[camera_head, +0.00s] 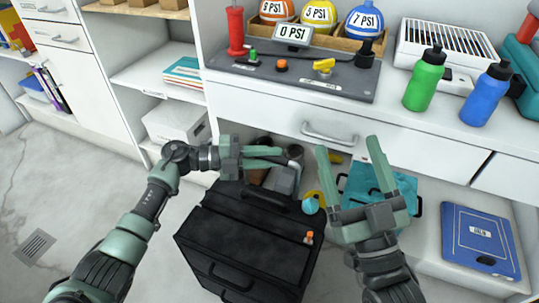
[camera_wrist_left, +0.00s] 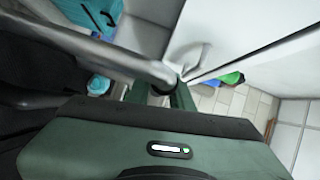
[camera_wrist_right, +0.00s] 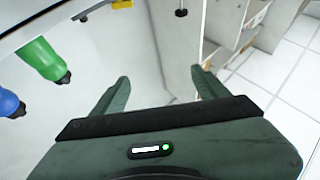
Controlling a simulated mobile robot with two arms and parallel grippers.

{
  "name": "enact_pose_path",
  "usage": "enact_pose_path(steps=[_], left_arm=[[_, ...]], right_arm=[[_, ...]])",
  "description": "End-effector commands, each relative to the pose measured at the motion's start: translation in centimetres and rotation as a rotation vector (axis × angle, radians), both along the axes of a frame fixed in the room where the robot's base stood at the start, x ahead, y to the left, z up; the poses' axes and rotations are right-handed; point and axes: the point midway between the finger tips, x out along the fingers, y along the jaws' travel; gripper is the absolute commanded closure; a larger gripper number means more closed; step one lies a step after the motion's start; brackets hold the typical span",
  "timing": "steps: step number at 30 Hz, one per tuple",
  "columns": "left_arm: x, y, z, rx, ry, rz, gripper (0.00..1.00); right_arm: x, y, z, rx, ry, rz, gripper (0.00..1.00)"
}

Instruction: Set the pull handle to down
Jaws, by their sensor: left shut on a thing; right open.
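A black case (camera_head: 250,235) stands on the floor in front of the shelving. Its grey pull handle (camera_head: 294,151) shows partly at the case's back, beside my left gripper's fingertips. In the left wrist view the handle (camera_wrist_left: 120,57) is a grey tube running in from the left, with its bent end at the fingers. My left gripper (camera_head: 280,157) reaches in from the left and is shut on the handle. It hides part of the handle in the head view. My right gripper (camera_head: 349,147) is open and empty, right of the case; its spread fingers also show in the right wrist view (camera_wrist_right: 160,82).
The counter above holds a grey pump board (camera_head: 325,83), a green bottle (camera_head: 425,80) and a blue bottle (camera_head: 484,96). A drawer handle (camera_head: 328,133) sticks out behind the grippers. A teal bag (camera_head: 365,185) and a blue case (camera_head: 480,240) lie on the low shelf.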

Motion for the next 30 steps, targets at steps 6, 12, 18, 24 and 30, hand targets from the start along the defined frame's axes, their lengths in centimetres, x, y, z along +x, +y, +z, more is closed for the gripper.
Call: enact_pose_path(steps=[6, 12, 18, 24, 30], left_arm=[[0.0, 0.0, -0.1, 0.001, 0.000, 0.001, 1.00], [0.0, 0.0, 0.0, 0.000, 0.000, 0.001, 0.62], [0.0, 0.0, 0.0, 0.000, -0.001, 0.001, 0.57], [0.0, 0.5, 0.0, 0.001, 0.000, 0.002, 0.57], [-0.4, 3.5, 0.4, 0.002, 0.001, 0.003, 0.57]], right_arm=[[-0.1, 0.0, 0.1, 0.003, -0.007, 0.000, 0.26], [-0.1, 0.0, 0.1, 0.002, -0.006, 0.000, 0.26], [0.0, 0.0, 0.1, 0.002, -0.005, 0.000, 0.26], [0.0, 0.0, 0.1, 0.000, 0.002, 0.000, 0.26], [1.1, -0.1, -2.3, -0.040, 0.141, -0.010, 0.26]])
